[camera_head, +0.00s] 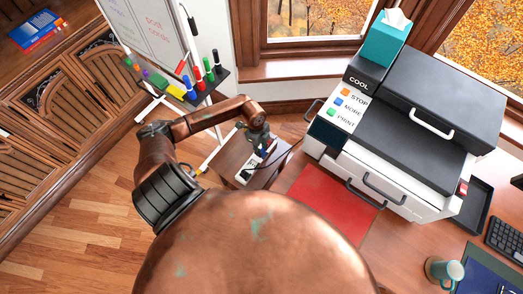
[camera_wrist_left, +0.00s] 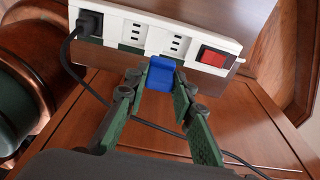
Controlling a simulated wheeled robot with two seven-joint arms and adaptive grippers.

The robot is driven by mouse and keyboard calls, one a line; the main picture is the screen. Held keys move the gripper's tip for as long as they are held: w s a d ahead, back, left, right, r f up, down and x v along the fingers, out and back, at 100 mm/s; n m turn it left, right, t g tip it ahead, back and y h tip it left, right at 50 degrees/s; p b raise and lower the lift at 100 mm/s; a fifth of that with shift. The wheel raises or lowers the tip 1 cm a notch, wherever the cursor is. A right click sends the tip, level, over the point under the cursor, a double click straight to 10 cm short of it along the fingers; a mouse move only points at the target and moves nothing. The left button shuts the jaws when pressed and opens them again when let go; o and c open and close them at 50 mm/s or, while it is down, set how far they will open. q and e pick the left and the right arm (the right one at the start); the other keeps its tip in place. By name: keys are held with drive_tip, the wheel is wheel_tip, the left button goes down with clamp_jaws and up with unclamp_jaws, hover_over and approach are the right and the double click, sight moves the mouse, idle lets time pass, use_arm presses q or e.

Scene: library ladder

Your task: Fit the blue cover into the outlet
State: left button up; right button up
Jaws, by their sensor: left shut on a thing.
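The small blue cover (camera_wrist_left: 161,74) is pinched between the fingertips of my left gripper (camera_wrist_left: 158,82) in the left wrist view. It is at the near edge of the white power strip (camera_wrist_left: 146,38), below the two empty outlets; I cannot tell whether it touches the strip. A black plug (camera_wrist_left: 88,24) fills the left outlet, and a red switch (camera_wrist_left: 213,57) is at the right end. In the head view, my left gripper (camera_head: 261,146) is over the power strip (camera_head: 246,171) on a small brown cabinet (camera_head: 228,157). My right gripper is not in view.
The plug's black cord (camera_wrist_left: 77,72) hangs down and passes behind my left gripper. In the head view, a large printer (camera_head: 400,120) stands right of the cabinet. A whiteboard tray (camera_head: 190,88) with several markers is behind my left arm.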

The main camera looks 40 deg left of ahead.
use_arm(q)
drive_tip(key=a+f, duration=0.1)
drive_tip(key=w+a+f, duration=0.1)
drive_tip(key=shift+w+f+b, duration=0.3)
drive_tip(key=shift+f+b, duration=0.05)
wheel_tip(320, 180, down, 3)
drive_tip(key=shift+f+b, duration=0.2)
drive_tip(key=shift+b, duration=0.35)
drive_tip(key=shift+c, duration=0.4)
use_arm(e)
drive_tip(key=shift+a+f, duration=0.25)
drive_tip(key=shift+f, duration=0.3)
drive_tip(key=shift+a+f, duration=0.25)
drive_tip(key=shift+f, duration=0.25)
use_arm(q)
drive_tip(key=o, duration=1)
drive_tip(key=shift+c, duration=0.2)
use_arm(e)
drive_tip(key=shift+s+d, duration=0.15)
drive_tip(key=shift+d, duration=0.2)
